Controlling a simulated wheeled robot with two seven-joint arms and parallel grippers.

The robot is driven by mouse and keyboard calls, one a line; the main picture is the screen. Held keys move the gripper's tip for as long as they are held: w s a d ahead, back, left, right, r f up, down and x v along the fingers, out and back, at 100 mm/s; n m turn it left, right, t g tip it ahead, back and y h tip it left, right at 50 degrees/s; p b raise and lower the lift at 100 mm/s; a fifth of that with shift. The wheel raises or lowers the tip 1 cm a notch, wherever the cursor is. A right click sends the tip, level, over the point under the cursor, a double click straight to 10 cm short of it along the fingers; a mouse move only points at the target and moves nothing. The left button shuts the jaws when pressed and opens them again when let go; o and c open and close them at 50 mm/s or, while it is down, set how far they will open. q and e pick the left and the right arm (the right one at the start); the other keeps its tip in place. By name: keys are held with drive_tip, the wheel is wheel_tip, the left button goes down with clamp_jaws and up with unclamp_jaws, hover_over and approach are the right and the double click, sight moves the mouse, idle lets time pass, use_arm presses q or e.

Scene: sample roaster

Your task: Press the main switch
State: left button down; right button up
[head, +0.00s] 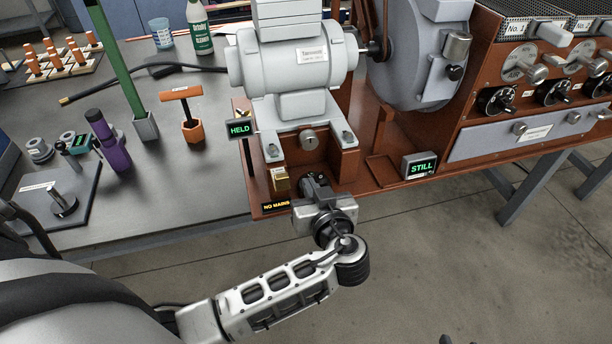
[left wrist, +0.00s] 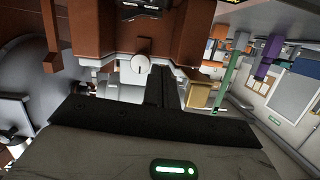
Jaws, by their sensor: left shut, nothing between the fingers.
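The "NO MAINS" display (head: 277,206) sits low on the front left of the brown machine base, under the motor. A small brass-coloured block (head: 280,180) is mounted just above it, and I cannot tell surely whether this is the main switch. It also shows in the left wrist view (left wrist: 199,94). A round silver keyed knob (head: 309,139) is on the motor's mount, also in the wrist view (left wrist: 141,63). My left gripper (head: 313,181) is shut and empty, in front of the base, just right of the block. Its dark fingers (left wrist: 163,88) show together. My right gripper is not in view.
The grey motor (head: 297,58) stands above the base. Displays read "HELD" (head: 240,128) and "STILL" (head: 420,166). An orange T-handled tool (head: 190,118) and a purple tool (head: 108,142) stand on the bench at left. Open floor lies in front.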

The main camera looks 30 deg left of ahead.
use_arm(q)
drive_tip(key=v, duration=0.4)
drive_tip(key=shift+s, duration=0.2)
idle(0.3)
